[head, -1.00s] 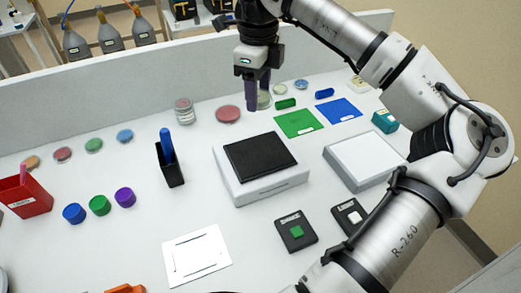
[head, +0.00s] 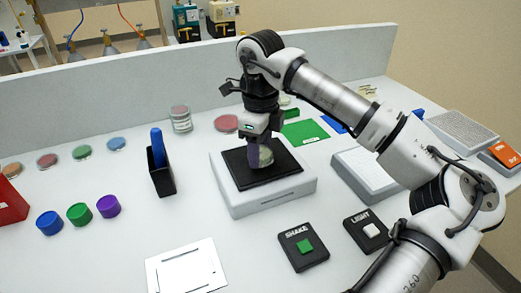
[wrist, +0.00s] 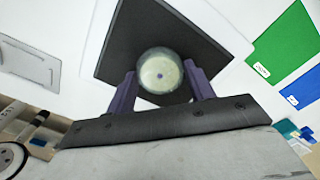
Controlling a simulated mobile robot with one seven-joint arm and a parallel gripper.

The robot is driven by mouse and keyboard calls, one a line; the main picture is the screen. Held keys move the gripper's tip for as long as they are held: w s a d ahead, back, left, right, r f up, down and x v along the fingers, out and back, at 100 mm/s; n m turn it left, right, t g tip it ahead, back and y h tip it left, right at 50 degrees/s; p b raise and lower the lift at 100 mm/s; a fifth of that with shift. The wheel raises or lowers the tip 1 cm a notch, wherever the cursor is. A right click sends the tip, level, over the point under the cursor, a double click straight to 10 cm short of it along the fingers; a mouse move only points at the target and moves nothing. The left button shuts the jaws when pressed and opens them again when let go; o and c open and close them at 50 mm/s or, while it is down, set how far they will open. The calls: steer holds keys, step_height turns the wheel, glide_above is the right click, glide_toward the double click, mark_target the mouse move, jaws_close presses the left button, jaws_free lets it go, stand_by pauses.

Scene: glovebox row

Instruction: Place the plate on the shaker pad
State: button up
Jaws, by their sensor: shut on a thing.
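The plate (wrist: 160,72) is a small round clear dish with pale yellow-green contents and a dark centre spot. My gripper (wrist: 162,88) is shut on it, one purple finger on each side. The plate also shows in the head view (head: 266,156), partly hidden by the fingers. The shaker pad (head: 286,168) is a black square on top of a white box. My gripper (head: 258,158) is over the middle of the pad with the plate low above or on it; I cannot tell if they touch. The pad also fills the area behind the plate in the wrist view (wrist: 205,50).
The SHAKE button (head: 303,247) and LIGHT button (head: 367,230) stand in front. A black holder (head: 160,178) with a blue item is left of the shaker. A dish stack (head: 180,120), a pink dish (head: 226,123) and a green mat (head: 305,133) lie behind.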

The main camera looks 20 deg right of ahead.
steer(key=shift+f, duration=0.1)
steer(key=o, duration=1)
steer(key=shift+c, duration=0.2)
step_height(320, 180, up, 12)
steer(key=shift+b, duration=0.45)
